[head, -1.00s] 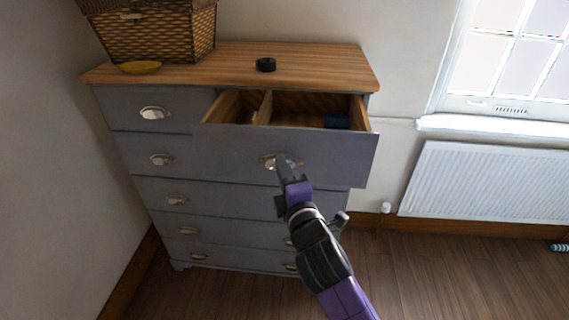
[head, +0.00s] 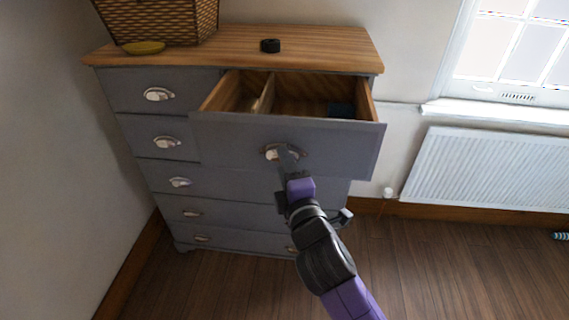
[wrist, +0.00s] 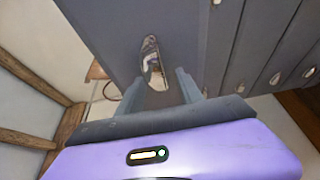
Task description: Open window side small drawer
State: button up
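The small top drawer on the window side (head: 340,150) of the grey dresser is pulled well out, and its wooden inside shows. It has a metal cup handle (head: 272,154) on its front. My gripper (head: 287,153) is at this handle, and its tip overlaps it in the head view. In the wrist view the two fingers (wrist: 160,80) stand apart, with the handle (wrist: 152,62) just beyond and between their tips. Whether a finger is hooked inside the cup is hard to tell.
The wooden dresser top (head: 330,45) bears a wicker basket (head: 160,18), a yellow dish (head: 144,47) and a small black round object (head: 270,45). A dark item (head: 341,110) lies in the drawer. A white radiator (head: 490,170) is under the window at right.

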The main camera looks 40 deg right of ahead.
jog(key=shift+r, duration=0.15)
jog(key=b+v, duration=0.2)
jog(key=v, duration=0.5)
jog(key=shift+s+a, duration=0.15)
jog(key=shift+s, duration=0.2)
dwell(0.4)
